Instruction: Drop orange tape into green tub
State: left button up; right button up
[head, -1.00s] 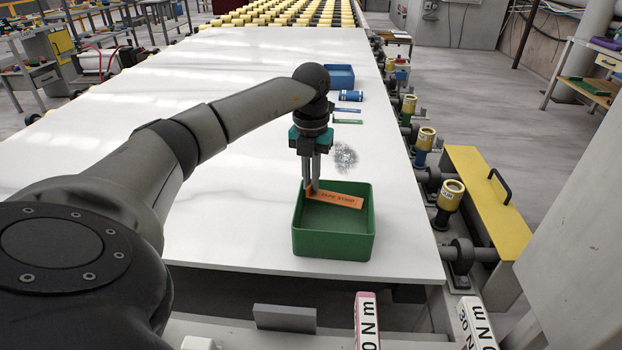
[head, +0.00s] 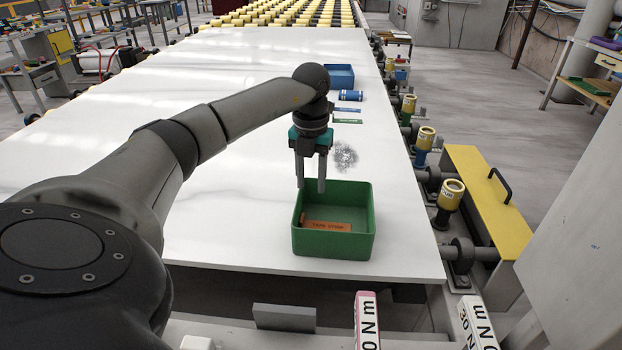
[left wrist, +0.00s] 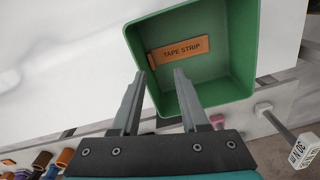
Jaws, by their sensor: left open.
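The orange tape (head: 327,226) is a flat strip marked "TAPE STRIP". It lies inside the green tub (head: 333,246), partly hidden by the near wall in the head view. In the left wrist view the whole strip (left wrist: 179,48) shows inside the tub (left wrist: 245,45). My left gripper (head: 311,188) is open and empty, above the far left part of the tub. Its two fingers (left wrist: 163,80) show apart in the left wrist view, with nothing between them. My right gripper is not in view.
The tub stands near the front edge of the white slab (head: 230,200). Behind it are a grey speckled patch (head: 345,156), green and blue strips (head: 347,121), a blue roll (head: 351,95) and a blue tub (head: 340,77). The slab's left side is clear.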

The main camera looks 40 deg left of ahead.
pick_arm(q)
notch_tip(320, 180, up, 15)
jog(key=p, duration=0.3)
jog(key=shift+p, duration=0.3)
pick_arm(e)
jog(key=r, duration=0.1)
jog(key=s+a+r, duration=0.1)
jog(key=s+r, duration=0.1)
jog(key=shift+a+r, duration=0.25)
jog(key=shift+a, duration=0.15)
pick_arm(q)
jog(key=shift+r, duration=0.1)
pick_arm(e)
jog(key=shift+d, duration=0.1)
